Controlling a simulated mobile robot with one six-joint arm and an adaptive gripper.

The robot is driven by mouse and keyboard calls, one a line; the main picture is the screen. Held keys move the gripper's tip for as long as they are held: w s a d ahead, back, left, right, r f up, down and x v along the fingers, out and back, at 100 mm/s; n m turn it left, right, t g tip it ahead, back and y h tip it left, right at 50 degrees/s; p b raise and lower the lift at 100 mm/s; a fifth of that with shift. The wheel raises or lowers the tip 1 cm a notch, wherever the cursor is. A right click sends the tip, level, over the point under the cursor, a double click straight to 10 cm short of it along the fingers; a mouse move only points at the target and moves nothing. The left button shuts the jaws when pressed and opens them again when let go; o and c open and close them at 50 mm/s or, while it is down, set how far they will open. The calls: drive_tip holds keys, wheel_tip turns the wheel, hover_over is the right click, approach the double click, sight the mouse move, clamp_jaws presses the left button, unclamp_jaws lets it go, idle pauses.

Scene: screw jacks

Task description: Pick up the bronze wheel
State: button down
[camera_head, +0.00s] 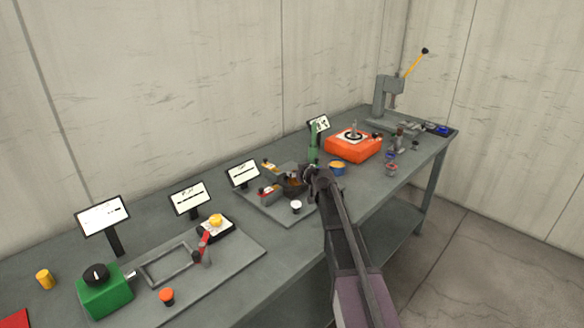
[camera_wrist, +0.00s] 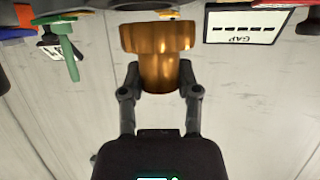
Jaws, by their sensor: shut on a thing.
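The bronze wheel (camera_wrist: 157,38) fills the upper middle of the wrist view, a wide bronze disc with a narrower hub. My gripper (camera_wrist: 160,82) is shut on the hub, one finger on each side. In the head view my gripper (camera_head: 308,179) is over the middle of the bench, at the right side of a grey plate. The wheel shows there only as a small dark brown shape (camera_head: 292,187) beside the fingers. Whether the wheel touches anything beyond the fingers cannot be told.
The grey plate (camera_head: 262,208) carries red-handled and yellow parts and a white knob (camera_head: 296,207). A green post (camera_head: 313,143), a blue-and-yellow cup (camera_head: 337,167) and an orange box (camera_head: 345,149) stand close behind. A press (camera_head: 384,98) stands at the far end.

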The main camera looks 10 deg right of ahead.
drive_tip(key=s+d+r, duration=0.1)
drive_tip(key=s, duration=0.9)
drive_tip(key=shift+p, duration=0.4)
